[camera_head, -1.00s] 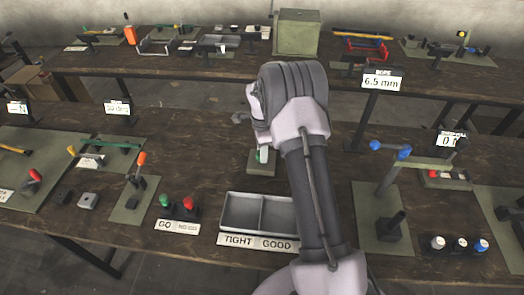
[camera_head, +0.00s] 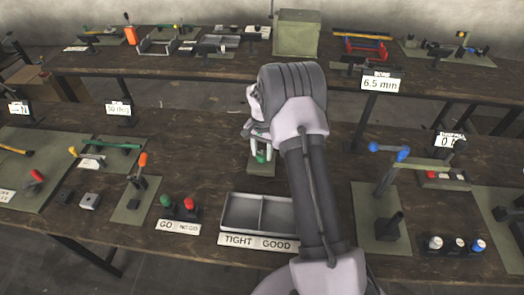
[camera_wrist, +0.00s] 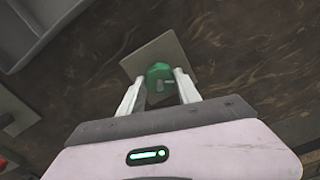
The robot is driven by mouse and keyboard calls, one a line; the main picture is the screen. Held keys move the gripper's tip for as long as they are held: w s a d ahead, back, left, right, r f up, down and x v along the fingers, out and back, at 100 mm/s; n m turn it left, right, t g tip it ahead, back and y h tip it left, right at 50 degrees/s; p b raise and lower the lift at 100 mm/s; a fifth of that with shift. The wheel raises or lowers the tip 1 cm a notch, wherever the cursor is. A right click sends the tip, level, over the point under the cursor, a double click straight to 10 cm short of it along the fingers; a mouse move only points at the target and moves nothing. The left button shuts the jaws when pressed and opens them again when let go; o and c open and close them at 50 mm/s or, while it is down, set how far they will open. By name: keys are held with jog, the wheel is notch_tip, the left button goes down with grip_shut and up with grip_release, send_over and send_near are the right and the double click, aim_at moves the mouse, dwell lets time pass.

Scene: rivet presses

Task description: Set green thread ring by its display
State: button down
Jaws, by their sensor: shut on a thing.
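A small green ring-like piece (camera_head: 261,157) is at a square grey-green plate (camera_head: 262,170) on the front bench, behind the divided tray. My gripper (camera_head: 261,145) reaches down over the plate with its two white fingers on either side of the green piece, shut on it. In the wrist view the green piece (camera_wrist: 159,74) sits between the fingertips, with the plate (camera_wrist: 170,50) around and beyond it. I cannot tell whether it touches the plate. Several small white displays stand about, including one reading 6.5 mm (camera_head: 381,83); which one belongs to the ring is unclear.
A divided grey tray (camera_head: 257,196) labelled TIGHT and GOOD lies in front of the plate. Green and red knobbed pieces (camera_head: 178,204) stand left of it. A press with blue knobs (camera_head: 390,172) stands at right. Bare bench lies left of the plate.

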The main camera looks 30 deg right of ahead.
jog(key=n+p, duration=0.1)
jog(key=n, duration=0.5)
jog(key=shift+r, duration=0.1)
jog(key=n+p, duration=0.1)
jog(key=n, duration=0.5)
jog(key=n+p, duration=0.1)
jog(key=n, duration=0.4)
jog(key=n+p, duration=0.1)
jog(key=n, duration=0.5)
dwell(0.4)
jog(key=c, duration=0.9)
grip_release()
jog(key=shift+o, duration=0.2)
